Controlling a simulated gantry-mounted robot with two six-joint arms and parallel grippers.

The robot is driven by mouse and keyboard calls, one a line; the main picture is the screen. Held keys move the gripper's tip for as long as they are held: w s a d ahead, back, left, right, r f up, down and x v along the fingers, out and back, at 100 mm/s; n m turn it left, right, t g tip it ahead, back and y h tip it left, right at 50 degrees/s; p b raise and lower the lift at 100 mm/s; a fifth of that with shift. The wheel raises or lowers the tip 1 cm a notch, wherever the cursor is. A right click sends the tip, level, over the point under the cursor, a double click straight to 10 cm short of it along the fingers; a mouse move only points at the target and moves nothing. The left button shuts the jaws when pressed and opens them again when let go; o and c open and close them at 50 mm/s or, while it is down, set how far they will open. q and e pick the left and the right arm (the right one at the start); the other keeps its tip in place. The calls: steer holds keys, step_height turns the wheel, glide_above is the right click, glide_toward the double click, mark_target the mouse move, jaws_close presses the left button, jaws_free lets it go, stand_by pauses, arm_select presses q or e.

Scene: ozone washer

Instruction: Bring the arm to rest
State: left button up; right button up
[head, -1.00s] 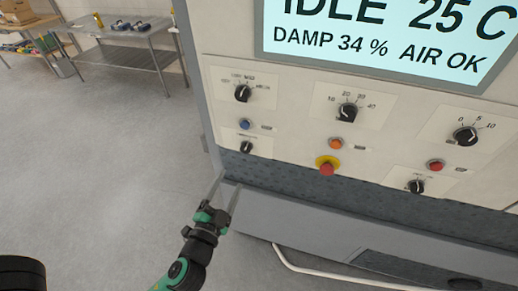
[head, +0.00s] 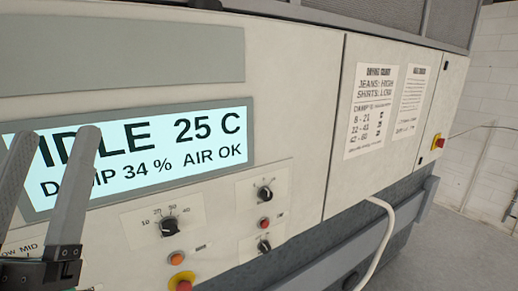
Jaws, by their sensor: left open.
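My left gripper (head: 52,140) is at the left edge, close to the camera. Its two grey fingers point up and stand apart with nothing between them. They overlap the left part of the lit display (head: 210,145) in the picture; I cannot tell how far they are from the panel. The display reads IDLE 25 C, DAMP 34 %, AIR OK. The rest of my left arm is out of frame, and my right gripper is not in view.
Below the display are a black dial (head: 170,226), an orange button (head: 175,257) and a red stop button (head: 181,284). Two smaller knobs and a red button (head: 264,223) sit to their right. A white hose (head: 381,240) hangs at the right. Floor (head: 455,250) is open beyond it.

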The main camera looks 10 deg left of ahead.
arm_select(q)
steer(key=d+r+m+h+p, duration=0.2)
steer(key=r+h+p, duration=0.2)
steer(key=r+p, duration=0.2)
steer(key=d+r+m+t+h+p, duration=0.1)
steer(key=d+r+m+h+p, duration=0.1)
steer(key=r+h+p, duration=0.2)
step_height(320, 180, up, 4)
steer(key=shift+s+d+f+m+h+p, duration=0.1)
steer(key=shift+s+d+m+h+p, duration=0.25)
steer(key=shift+p, duration=0.85)
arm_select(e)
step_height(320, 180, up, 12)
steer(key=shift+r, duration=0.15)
